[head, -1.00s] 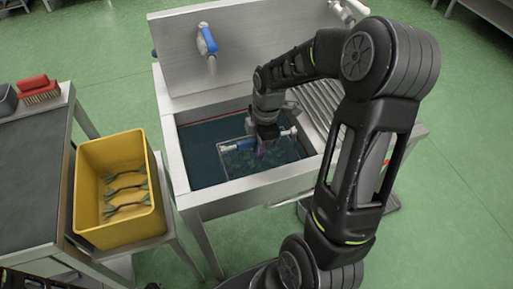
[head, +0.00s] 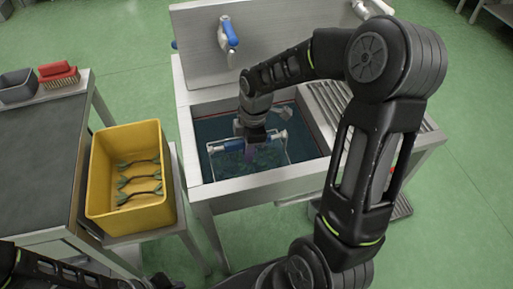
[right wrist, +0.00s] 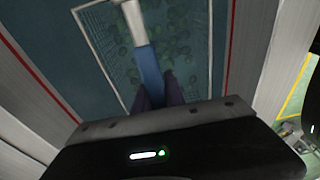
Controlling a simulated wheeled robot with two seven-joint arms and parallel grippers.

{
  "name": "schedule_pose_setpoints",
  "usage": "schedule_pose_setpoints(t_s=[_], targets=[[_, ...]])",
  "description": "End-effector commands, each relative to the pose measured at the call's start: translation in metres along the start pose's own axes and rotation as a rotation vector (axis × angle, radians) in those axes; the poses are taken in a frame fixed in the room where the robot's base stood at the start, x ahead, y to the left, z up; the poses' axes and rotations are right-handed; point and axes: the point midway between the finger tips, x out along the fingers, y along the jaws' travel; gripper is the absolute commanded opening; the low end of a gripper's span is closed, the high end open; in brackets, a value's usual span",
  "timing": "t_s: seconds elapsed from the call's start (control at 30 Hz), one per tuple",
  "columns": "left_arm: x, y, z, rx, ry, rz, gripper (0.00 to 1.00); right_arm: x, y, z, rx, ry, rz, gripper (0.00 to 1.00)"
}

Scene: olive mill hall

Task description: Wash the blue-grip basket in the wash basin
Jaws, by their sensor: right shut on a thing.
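The wash basin (head: 315,174) is a steel sink with dark water in it. The basket (head: 290,154) is a wire-mesh basket with green olives inside, in the basin's water toward the left wall. Its blue grip (head: 232,146) is under my right gripper (head: 250,150), which points down into the basin. In the right wrist view the blue grip (right wrist: 150,72) runs between the dark fingers, and my right gripper (right wrist: 160,92) is shut on it. The mesh (right wrist: 110,45) and olives lie beyond. Only links of my left arm show at the lower left; its gripper is out of view.
A yellow crate (head: 130,219) with several green-tipped pieces stands on a low stand left of the basin. A dark-topped table (head: 35,165) holds a red brush (head: 58,75) and a grey bin (head: 17,87). A blue-handled tap (head: 229,32) projects above the basin. A ribbed drainboard lies right.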

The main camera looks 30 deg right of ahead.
Motion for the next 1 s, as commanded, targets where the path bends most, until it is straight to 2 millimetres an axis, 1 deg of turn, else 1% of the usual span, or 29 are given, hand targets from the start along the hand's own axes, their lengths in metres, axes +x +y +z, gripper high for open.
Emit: schedule_pose_setpoints(t_s=[0.13, 0.5, 0.67, 1.0], targets=[[0.0, 0.0, 0.0, 0.0, 0.0, 0.0, 0.25, 0.0, 0.001, -0.007, -0.001, 0.001, 0.003, 0.0], [0.0, 0.0, 0.0, 0.0, 0.0, 0.0, 0.25, -0.001, 0.001, -0.005, 0.001, 0.001, 0.002, 0.0], [-0.002, 0.001, 0.0, 0.0, 0.0, 0.0, 0.25, -0.002, 0.001, 0.004, 0.003, 0.0, 0.002, 0.0], [-0.005, 0.002, 0.0, 0.0, 0.0, 0.0, 0.25, -0.006, 0.001, 0.035, 0.004, 0.0, 0.003, 0.0]])
